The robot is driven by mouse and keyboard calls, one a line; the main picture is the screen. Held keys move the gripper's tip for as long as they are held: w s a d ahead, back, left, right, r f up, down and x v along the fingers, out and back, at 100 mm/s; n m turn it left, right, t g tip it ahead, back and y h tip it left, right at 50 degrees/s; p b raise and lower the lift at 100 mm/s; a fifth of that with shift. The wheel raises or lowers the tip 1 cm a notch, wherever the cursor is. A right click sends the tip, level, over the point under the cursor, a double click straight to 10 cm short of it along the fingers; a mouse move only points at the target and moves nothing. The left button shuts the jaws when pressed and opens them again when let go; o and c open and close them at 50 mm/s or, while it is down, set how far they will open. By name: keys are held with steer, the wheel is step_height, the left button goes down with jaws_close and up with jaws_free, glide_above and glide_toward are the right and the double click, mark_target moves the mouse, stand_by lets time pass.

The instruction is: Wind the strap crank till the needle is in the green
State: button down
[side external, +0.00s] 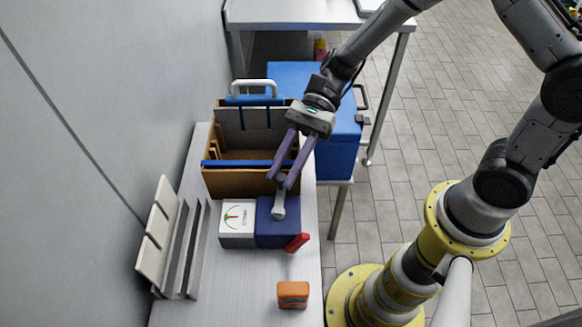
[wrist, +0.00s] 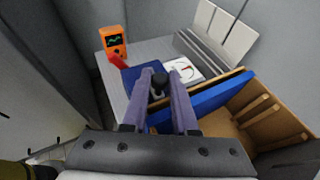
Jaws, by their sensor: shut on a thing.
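The winch is a dark blue box (side external: 267,235) on the bench, with a grey crank arm (side external: 279,212) on its top. My gripper (side external: 281,183) comes down from above and is shut on the crank's dark knob (wrist: 158,84), at the end of the box nearest the wooden crate. Beside the box sits a white gauge (side external: 238,217), which also shows in the wrist view (wrist: 182,70). Its face has red and green marks, but the needle's exact reading is too small to tell. A red lever (side external: 297,242) sticks out at the box's corner.
A wooden crate (side external: 225,184) with a blue edge stands close behind the box, under my fingers. A slotted rack (side external: 181,249) stands at the left. The bench between is clear.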

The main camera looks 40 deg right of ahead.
steer(key=shift+w+a+n+g, duration=0.15)
steer(key=shift+n+g, duration=0.25)
steer(key=shift+g, duration=0.1)
steer(key=c, duration=0.7)
jaws_free()
steer(key=v, duration=1.4)
